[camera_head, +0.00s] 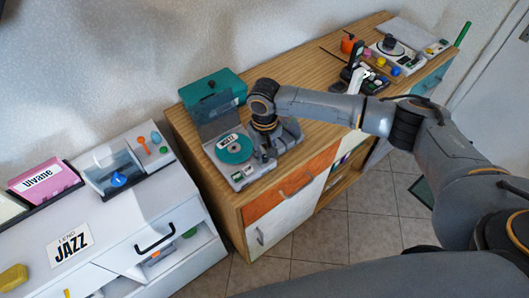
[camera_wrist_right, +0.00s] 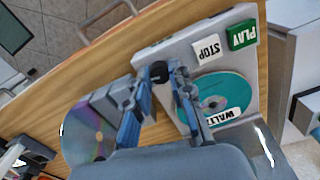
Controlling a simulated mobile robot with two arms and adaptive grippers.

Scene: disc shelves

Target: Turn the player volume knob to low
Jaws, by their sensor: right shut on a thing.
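In the right wrist view the teal disc (camera_wrist_right: 224,88) bears a WALTZ label, beside a white STOP button (camera_wrist_right: 206,50) and a green PLAY button (camera_wrist_right: 242,35). A small black knob (camera_wrist_right: 158,72) sits at the player's edge. My right gripper (camera_head: 264,157) is over that edge, its fingers shut around the knob. The knob's setting cannot be read. My left gripper is out of view.
A teal box (camera_head: 212,90) stands behind the player. A silvery disc (camera_wrist_right: 88,133) lies beside it. A white cabinet (camera_head: 165,201) with a pink Ulvane sleeve (camera_head: 44,180) stands at left. Another device (camera_head: 392,52) and small items fill the wooden cabinet's far end.

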